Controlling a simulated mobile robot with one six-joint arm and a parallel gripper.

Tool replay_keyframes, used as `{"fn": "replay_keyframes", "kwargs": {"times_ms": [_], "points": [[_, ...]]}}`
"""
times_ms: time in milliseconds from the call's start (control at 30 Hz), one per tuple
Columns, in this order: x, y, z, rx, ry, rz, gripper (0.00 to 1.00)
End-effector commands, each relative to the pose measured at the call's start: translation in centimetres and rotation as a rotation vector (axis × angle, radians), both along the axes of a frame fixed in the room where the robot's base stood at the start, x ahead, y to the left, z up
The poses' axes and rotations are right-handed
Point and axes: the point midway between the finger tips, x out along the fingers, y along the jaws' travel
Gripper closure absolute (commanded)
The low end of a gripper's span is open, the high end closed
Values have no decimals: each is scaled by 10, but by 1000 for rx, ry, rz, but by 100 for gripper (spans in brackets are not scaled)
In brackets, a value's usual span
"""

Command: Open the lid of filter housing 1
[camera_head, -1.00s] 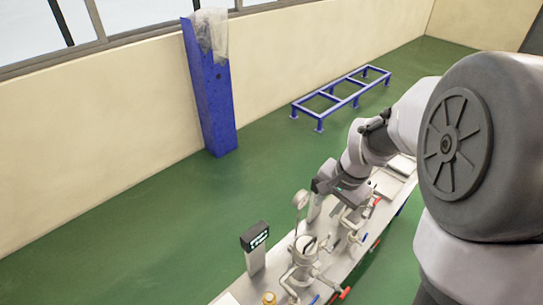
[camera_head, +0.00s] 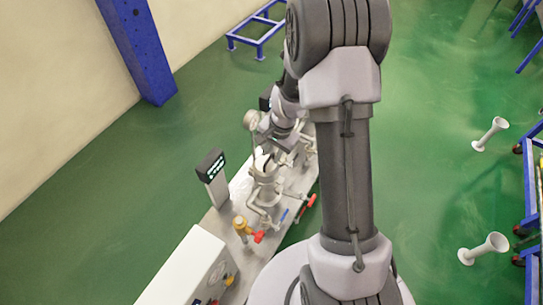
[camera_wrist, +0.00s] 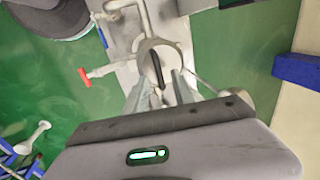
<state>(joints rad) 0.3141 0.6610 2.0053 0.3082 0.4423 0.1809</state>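A metal filter housing (camera_head: 265,172) with pipes stands on the steel bench in the head view. Which number it bears cannot be read. In the wrist view, the round rim of a housing (camera_wrist: 146,45) lies just beyond my gripper (camera_wrist: 160,88), with a dark bar at its centre. My two pale fingers stand apart, pointing at this housing, with no object clearly clamped between them. Whether they touch the lid cannot be told. In the head view, my wrist hangs over the bench behind the nearer housing, and my fingertips are hard to make out.
A small display post (camera_head: 213,176) stands left of the housing, and a gauge (camera_head: 251,120) behind it. A red pipe handle (camera_wrist: 84,77) shows in the wrist view.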

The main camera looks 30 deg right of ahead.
Motion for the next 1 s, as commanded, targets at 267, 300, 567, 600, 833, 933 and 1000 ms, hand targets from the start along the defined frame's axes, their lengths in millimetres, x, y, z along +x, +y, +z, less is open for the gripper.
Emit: {"fn": "replay_keyframes", "kwargs": {"times_ms": [267, 300, 567, 600, 833, 933, 1000], "points": [[1, 0, -2, -1, -1, 0, 69], [1, 0, -2, -1, -1, 0, 73], [1, 0, -2, 0, 0, 0, 100], [1, 0, -2, 0, 0, 0, 100], [1, 0, -2, 0, 0, 0, 100], [1, 0, -2, 0, 0, 0, 100], [1, 0, -2, 0, 0, 0, 100]]}}
